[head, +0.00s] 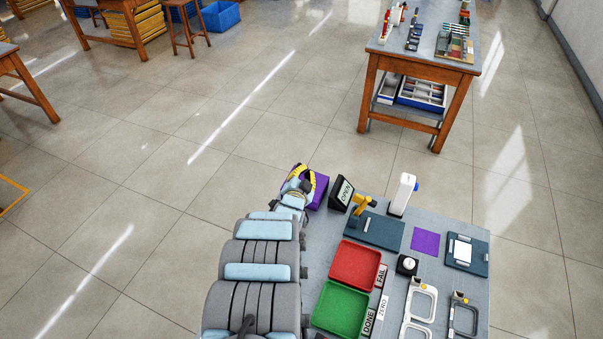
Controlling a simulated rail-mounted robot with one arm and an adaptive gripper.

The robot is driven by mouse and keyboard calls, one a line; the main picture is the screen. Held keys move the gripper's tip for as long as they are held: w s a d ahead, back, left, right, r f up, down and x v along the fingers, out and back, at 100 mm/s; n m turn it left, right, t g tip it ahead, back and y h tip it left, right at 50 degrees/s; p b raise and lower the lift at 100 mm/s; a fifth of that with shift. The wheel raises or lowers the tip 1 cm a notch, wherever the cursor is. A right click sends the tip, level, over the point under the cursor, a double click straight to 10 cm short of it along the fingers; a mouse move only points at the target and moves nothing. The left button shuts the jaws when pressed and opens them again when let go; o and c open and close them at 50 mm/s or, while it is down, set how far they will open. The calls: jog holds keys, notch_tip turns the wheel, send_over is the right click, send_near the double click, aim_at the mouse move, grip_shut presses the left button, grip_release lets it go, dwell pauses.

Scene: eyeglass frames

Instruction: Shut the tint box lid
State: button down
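A purple box (319,192) stands at the table's far left corner, partly hidden behind my gripper. A dark panel reading OPEN (342,193) stands tilted just right of it. I cannot tell whether this panel is the box's lid or a separate sign, and no other lid is clear. My gripper (306,181), with yellow and dark parts, is at the end of my arm, over or beside the purple box's left side. Its fingertips are too small and overlapped to tell open from shut, or whether they touch the box.
On the grey table (318,237) are a red tray (355,265), a green tray (341,308), a white bottle (402,195), a yellow device on a dark base (380,231), a purple square (425,241) and light frame-shaped fixtures (420,300). A wooden bench (420,68) stands beyond.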

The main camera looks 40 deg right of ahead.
jog(key=shift+b+x, duration=1.95)
jog(key=shift+b, duration=0.05)
jog(key=shift+w+a+f+b, duration=0.3)
jog(key=shift+w+f, duration=0.2)
jog(key=shift+f, duration=0.25)
jog(key=shift+w+a+f+b, duration=0.15)
jog(key=shift+w+a+f, duration=0.15)
jog(key=shift+w+f, duration=0.4)
jog(key=shift+s+f, duration=0.15)
jog(key=shift+s, duration=0.05)
